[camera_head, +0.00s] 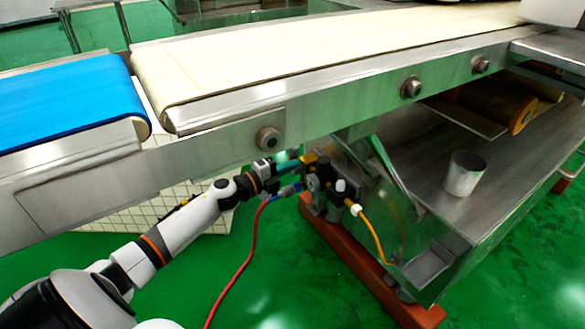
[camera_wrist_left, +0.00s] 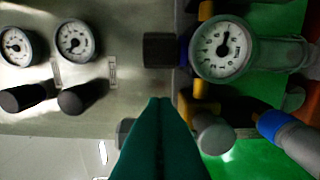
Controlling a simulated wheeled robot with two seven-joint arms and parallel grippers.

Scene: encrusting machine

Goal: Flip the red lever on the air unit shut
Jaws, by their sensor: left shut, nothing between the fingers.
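The air unit (camera_head: 322,185) hangs on the side of the steel machine under the conveyor, with dark fittings, a yellow part and a red and a yellow hose. In the left wrist view its round gauge (camera_wrist_left: 222,48) shows close up, beside yellow fittings and grey knobs. I cannot make out a red lever in either view. My left gripper (camera_head: 287,157) reaches in from the left, right beside the air unit, partly blending with it. In the left wrist view its green fingers (camera_wrist_left: 160,108) are together and empty, pointing at the unit's lower left. My right gripper is not in view.
The steel conveyor frame (camera_head: 340,92) with a cream belt (camera_head: 300,50) runs above my left arm. A blue belt (camera_head: 70,100) lies at left. The red hose (camera_head: 240,268) hangs to the floor. Two smaller gauges (camera_wrist_left: 75,40) (camera_wrist_left: 16,46) sit on the panel.

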